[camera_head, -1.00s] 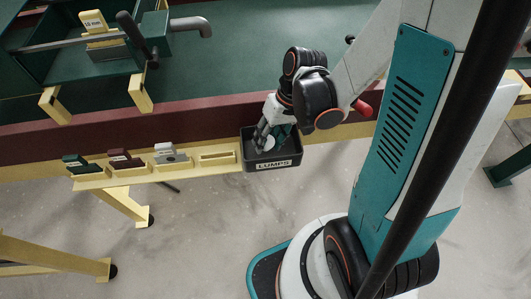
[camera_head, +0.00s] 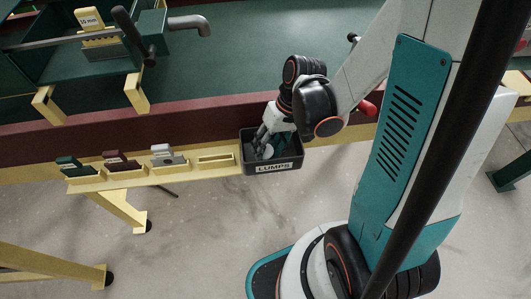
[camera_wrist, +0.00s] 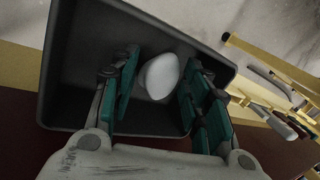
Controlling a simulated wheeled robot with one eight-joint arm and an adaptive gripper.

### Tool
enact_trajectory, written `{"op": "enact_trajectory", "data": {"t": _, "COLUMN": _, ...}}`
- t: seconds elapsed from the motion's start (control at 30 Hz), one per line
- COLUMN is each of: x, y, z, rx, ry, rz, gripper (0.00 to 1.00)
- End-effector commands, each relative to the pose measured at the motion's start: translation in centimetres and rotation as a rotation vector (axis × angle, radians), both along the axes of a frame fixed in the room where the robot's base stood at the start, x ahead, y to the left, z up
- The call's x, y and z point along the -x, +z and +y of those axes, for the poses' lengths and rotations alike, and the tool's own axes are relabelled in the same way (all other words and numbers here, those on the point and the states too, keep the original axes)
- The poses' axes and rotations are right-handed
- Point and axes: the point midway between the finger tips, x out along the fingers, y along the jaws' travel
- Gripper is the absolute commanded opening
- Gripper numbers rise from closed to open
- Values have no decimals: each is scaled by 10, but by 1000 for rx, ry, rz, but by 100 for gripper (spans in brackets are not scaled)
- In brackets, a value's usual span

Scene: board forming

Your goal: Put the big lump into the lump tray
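The lump is a smooth, pale, egg-shaped piece (camera_wrist: 161,76) in the wrist view, inside the dark tray. The lump tray (camera_head: 272,167) is a dark grey open box labelled LUMPS. Its wall also shows in the wrist view (camera_wrist: 58,65). My gripper (camera_head: 263,146) reaches down into the tray. In the wrist view its teal-padded fingers (camera_wrist: 160,88) stand apart, one on each side of the lump. The lump also shows small and pale in the head view (camera_head: 267,153), partly hidden by the fingers.
Left of the tray, a yellow ledge (camera_head: 225,171) holds a green, a dark red and a grey-white piece in slots, plus an empty slot (camera_head: 216,159). A dark red beam (camera_head: 180,122) runs behind. A green machine with a handle stands at the upper left.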

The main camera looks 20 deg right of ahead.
Motion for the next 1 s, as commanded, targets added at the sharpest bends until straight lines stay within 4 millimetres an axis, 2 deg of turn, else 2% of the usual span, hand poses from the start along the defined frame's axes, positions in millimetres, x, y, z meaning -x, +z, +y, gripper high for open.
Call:
{"op": "enact_trajectory", "data": {"t": 0.37, "x": 0, "y": 0, "z": 0, "rx": 0, "ry": 0, "rz": 0, "gripper": 62}}
{"op": "enact_trajectory", "data": {"t": 0.57, "x": 0, "y": 9, "z": -3, "rx": 0, "ry": -2, "rz": 1, "gripper": 62}}
{"op": "enact_trajectory", "data": {"t": 1.0, "x": 1, "y": 67, "z": -23, "rx": 0, "ry": -1, "rz": 0, "gripper": 62}}
